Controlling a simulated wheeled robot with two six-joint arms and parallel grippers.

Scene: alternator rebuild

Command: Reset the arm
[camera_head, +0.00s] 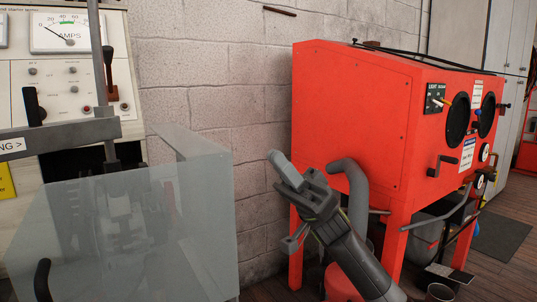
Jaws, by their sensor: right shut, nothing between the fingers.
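My right gripper (285,182) is raised in the middle of the head view, with its arm coming up from the lower right. Its fingers are shut with nothing between them. It is in front of the block wall and the left side of the red cabinet, and touches nothing that I can see. My left gripper does not show in this view.
A red blasting cabinet (345,110) on legs stands at the right, with a grey hose (357,195) at its side. A test bench with an AMPS gauge (67,32) and a clear guard (120,235) fills the left.

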